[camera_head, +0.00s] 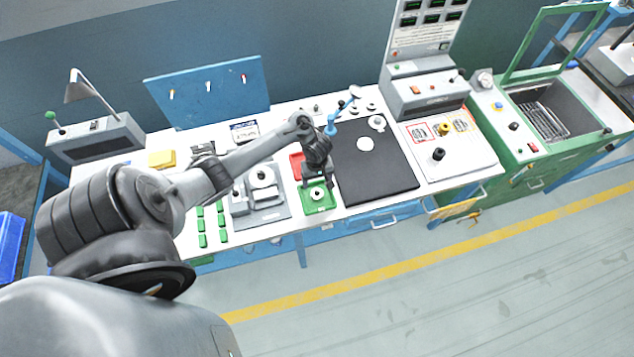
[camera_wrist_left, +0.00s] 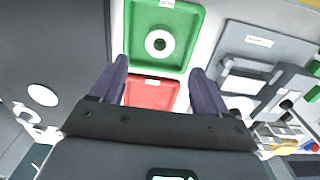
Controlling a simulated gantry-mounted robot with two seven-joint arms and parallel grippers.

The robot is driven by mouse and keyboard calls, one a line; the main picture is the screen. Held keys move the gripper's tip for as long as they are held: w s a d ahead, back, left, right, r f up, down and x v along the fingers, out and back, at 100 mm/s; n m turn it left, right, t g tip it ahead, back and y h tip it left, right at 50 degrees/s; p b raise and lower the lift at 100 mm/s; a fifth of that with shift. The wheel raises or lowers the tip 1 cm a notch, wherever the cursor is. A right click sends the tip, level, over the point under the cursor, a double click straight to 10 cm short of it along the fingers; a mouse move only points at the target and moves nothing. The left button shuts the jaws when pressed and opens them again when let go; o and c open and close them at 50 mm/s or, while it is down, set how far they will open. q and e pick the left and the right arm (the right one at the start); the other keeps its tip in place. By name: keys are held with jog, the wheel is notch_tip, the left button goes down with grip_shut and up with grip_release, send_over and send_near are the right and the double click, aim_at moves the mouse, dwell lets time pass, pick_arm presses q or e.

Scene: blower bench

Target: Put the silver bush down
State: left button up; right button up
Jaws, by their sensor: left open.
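The silver bush (camera_head: 317,194), a small pale ring with a dark hole, lies in the green tray (camera_head: 328,207) near the bench's front edge. In the left wrist view the bush (camera_wrist_left: 159,43) sits near the middle of the green tray (camera_wrist_left: 190,61), and nothing touches it. My left gripper (camera_head: 318,182) is over the tray. In the wrist view its two fingers (camera_wrist_left: 160,78) are wide apart, with no object between them and the bush just beyond the tips. My right gripper is in neither view.
A red tray (camera_head: 296,165) lies directly behind the green tray. A black mat (camera_head: 385,175) with a white disc (camera_head: 366,144) is to the right. A grey fixture (camera_head: 262,198) and several green blocks (camera_head: 202,225) are to the left. A blue pegboard (camera_head: 208,92) stands behind.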

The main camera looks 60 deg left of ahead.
pick_arm(q)
jog(key=s+d+r+m+t+y, duration=0.1)
jog(key=d+r+m+t, duration=0.25)
jog(key=d+m, duration=0.9)
jog(key=s+d+r+m+h, duration=0.1)
jog(key=s+d+r+m, duration=0.4)
jog(key=s+d+r, duration=0.5)
notch_tip(320, 180, up, 4)
jog(key=shift+s+d+r, duration=0.1)
jog(key=shift+s+d, duration=0.25)
jog(key=shift+d, duration=0.5)
notch_tip(320, 180, up, 7)
jog(key=p, duration=0.7)
jog(key=shift+r+p, duration=0.15)
jog(key=shift+p, duration=0.15)
